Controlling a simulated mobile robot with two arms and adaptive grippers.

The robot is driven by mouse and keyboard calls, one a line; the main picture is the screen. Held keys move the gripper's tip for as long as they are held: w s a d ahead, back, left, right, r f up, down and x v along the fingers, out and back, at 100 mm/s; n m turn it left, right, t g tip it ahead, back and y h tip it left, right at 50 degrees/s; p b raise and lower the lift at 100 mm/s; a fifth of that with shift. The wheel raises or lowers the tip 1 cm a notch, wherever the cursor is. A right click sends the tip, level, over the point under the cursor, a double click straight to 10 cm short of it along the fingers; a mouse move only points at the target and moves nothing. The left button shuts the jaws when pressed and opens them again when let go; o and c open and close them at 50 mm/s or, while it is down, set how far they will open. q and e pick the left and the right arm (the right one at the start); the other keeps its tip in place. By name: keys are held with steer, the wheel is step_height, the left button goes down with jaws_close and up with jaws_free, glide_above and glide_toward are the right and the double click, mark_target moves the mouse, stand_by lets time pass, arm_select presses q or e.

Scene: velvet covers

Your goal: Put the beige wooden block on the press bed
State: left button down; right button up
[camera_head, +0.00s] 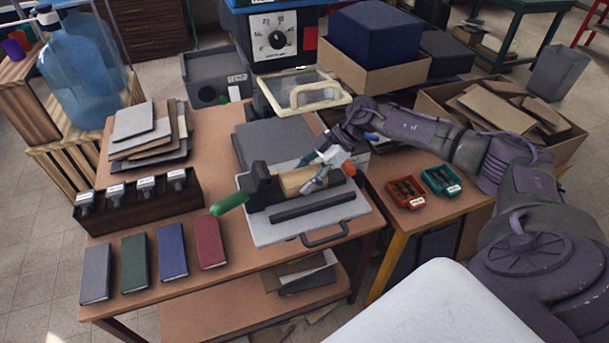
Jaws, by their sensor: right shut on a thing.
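The beige wooden block (294,182) is at the press, just right of its dark upright part (262,186). My right gripper (318,174) reaches in from the right and is shut on the block's right end; its fingers partly cover that end. The light grey press bed (268,235) lies under and around the block, with a dark bar (313,206) in front. The block's underside is hidden, so I cannot tell whether it touches the bed. My left gripper is not in view.
A green handle (229,204) sticks out left of the press. Several coloured books, such as the red one (208,242), lie front left. A dark rack (140,205) stands behind them. Red (406,192) and teal (441,180) trays sit right, below my right arm.

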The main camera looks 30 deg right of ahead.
steer(key=o, duration=1.4)
steer(key=shift+c, duration=0.2)
steer(key=b+v, duration=0.2)
steer(key=v, duration=1)
steer(key=shift+b, duration=0.3)
steer(key=shift+r, duration=0.1)
